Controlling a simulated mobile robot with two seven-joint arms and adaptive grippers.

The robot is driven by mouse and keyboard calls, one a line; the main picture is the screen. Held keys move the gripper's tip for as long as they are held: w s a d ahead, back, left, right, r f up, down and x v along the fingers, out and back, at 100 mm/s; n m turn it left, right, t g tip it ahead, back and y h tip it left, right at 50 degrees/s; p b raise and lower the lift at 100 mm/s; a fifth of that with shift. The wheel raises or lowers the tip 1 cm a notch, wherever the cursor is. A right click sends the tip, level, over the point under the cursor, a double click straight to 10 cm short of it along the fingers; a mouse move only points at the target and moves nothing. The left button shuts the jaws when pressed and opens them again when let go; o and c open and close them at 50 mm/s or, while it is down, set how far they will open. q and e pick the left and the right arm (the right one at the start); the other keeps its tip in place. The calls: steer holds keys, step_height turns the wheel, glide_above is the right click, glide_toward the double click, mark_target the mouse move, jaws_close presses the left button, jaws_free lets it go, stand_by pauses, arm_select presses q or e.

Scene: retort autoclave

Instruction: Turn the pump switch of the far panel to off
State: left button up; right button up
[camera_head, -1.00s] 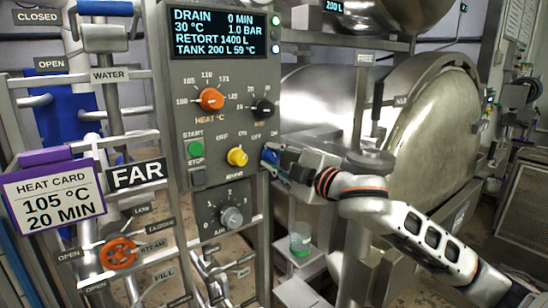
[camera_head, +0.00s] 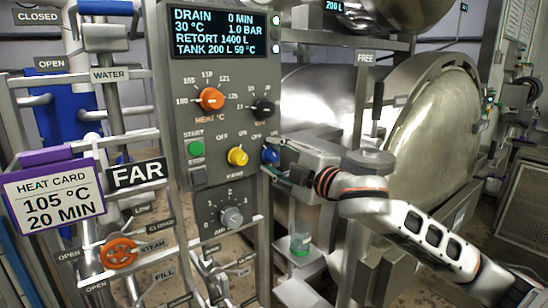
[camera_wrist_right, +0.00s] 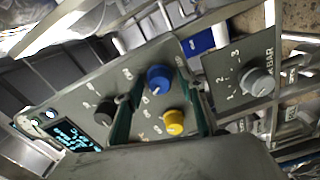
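The far panel (camera_head: 215,115) is a grey box beside a sign reading FAR (camera_head: 137,174). Its lower row has a yellow knob (camera_head: 238,156) and a blue knob (camera_head: 270,155), with OFF and ON marks above. I cannot read which one is named pump. My right gripper (camera_head: 272,164) is at the panel's right edge, by the blue knob. In the right wrist view the open fingers (camera_wrist_right: 160,90) stand apart on either side of the blue knob (camera_wrist_right: 158,78), with no clear contact. The yellow knob (camera_wrist_right: 173,122) lies nearer the gripper's palm. My left gripper is not in view.
An orange heat knob (camera_head: 211,99), a black knob (camera_head: 262,109) and green start button (camera_head: 195,149) are close by. A grey dial (camera_head: 231,216) sits below. Rails and an orange steam valve (camera_head: 119,253) stand left; the round steel retort (camera_head: 432,150) stands right.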

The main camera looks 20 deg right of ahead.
steer(key=v, duration=1.2)
stand_by(0.4)
step_height(320, 180, down, 31)
steer(key=a+m+g+h, duration=0.1)
steer(key=a+m+g, duration=0.15)
steer(key=m, duration=0.65)
steer(key=s+f+m+g+h, duration=0.1)
steer(key=s+f+m+g, duration=0.1)
steer(key=s+f, duration=0.9)
steer(key=s+d+f+m+g+h, duration=0.1)
steer(key=s+f+m, duration=0.3)
steer(key=s+f, duration=0.7)
step_height(320, 180, down, 6)
steer(key=shift+d+g+h, duration=0.2)
steer(key=shift+g+h, duration=0.35)
steer(key=shift+h, duration=0.05)
